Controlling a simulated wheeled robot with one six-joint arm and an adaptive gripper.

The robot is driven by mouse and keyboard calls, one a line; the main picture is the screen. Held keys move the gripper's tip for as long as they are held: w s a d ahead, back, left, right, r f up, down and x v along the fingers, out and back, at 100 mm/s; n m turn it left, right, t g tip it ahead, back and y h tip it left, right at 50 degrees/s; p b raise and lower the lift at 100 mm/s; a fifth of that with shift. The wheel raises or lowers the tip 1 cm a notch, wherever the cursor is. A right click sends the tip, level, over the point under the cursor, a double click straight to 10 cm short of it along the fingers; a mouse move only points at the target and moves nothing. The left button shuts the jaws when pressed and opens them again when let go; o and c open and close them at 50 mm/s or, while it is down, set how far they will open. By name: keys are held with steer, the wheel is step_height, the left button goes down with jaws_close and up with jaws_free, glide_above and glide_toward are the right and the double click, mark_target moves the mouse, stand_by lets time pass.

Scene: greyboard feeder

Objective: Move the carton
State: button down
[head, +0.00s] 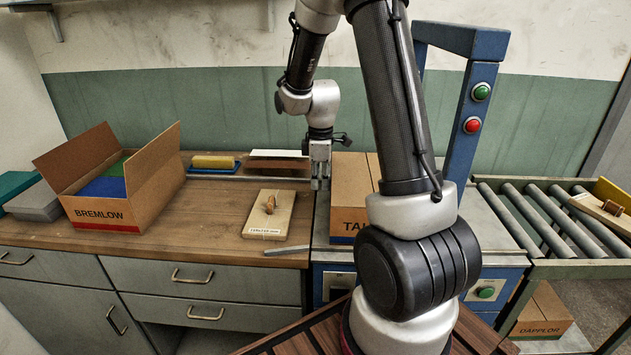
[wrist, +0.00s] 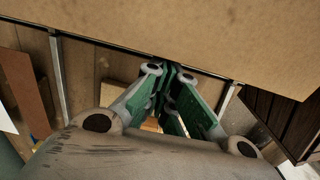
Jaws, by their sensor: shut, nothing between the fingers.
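A closed brown carton (head: 344,195) stands on the machine bed in the middle of the head view. Its label starts with "TA"; my arm hides the rest and most of its right part. My gripper (head: 320,185) points down beside the carton's left side, and its fingers are shut with nothing between them. In the wrist view, the cardboard of the carton (wrist: 200,35) fills the top, and the green fingers of my gripper (wrist: 168,75) end close to its edge. I cannot tell whether they touch it.
An open carton marked BREMLOW (head: 105,212) stands on the wooden bench left. A board with a knob (head: 268,222) lies nearer. A blue post with green and red buttons (head: 473,125) rises behind the machine. A roller conveyor (head: 545,225) is right; a carton marked DAPPLOR (head: 545,312) is below.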

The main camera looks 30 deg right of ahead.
steer(key=s+d, duration=0.7)
steer(key=d, duration=0.4)
steer(key=s+d, duration=0.8)
steer(key=d, duration=0.3)
